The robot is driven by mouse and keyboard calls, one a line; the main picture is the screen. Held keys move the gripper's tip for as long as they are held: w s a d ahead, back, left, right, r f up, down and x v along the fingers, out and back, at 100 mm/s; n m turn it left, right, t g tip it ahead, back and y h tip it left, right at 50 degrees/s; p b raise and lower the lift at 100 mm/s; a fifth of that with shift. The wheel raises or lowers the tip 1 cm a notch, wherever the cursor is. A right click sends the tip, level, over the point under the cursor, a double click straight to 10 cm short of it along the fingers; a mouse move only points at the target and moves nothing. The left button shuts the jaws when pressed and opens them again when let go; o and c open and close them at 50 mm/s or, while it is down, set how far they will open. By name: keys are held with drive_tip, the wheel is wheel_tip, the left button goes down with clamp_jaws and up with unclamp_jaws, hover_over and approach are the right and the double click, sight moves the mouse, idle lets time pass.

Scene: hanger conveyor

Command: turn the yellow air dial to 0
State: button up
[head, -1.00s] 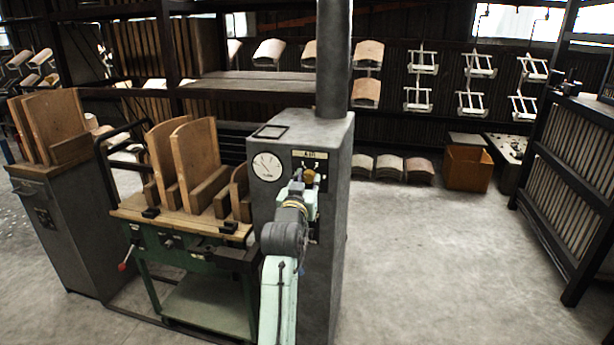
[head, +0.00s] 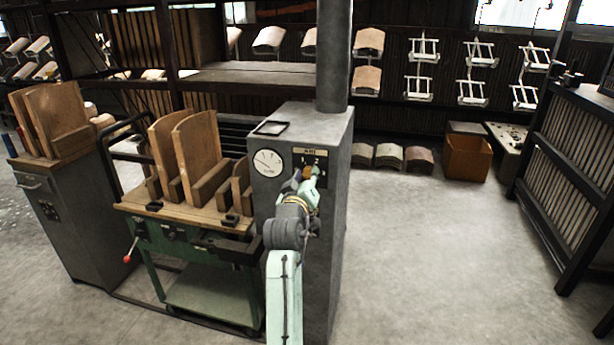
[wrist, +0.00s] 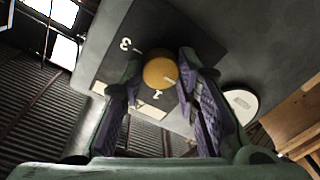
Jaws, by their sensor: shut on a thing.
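The yellow dial (wrist: 160,72) is a round knob on a dark panel (wrist: 138,38), seen between my fingers in the wrist view. In the head view the dial (head: 307,173) is a small yellow spot on the front of the grey cabinet (head: 330,240), partly covered by my gripper. My gripper (wrist: 161,78) is shut on the dial, with a purple-padded finger on either side. White figures 3 and 1 show around the dial in the wrist view. The dial's pointer and the 0 mark cannot be made out.
A round white gauge (head: 268,163) sits left of the panel. A green cart (head: 205,290) with wooden boards stands close on the left. A pipe (head: 333,60) rises from the cabinet top. The floor to the right is clear up to a slatted rack (head: 570,180).

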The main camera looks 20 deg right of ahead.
idle(0.3)
drive_tip(key=o, duration=1.2)
drive_tip(key=shift+c, duration=0.2)
drive_tip(key=v, duration=1.2)
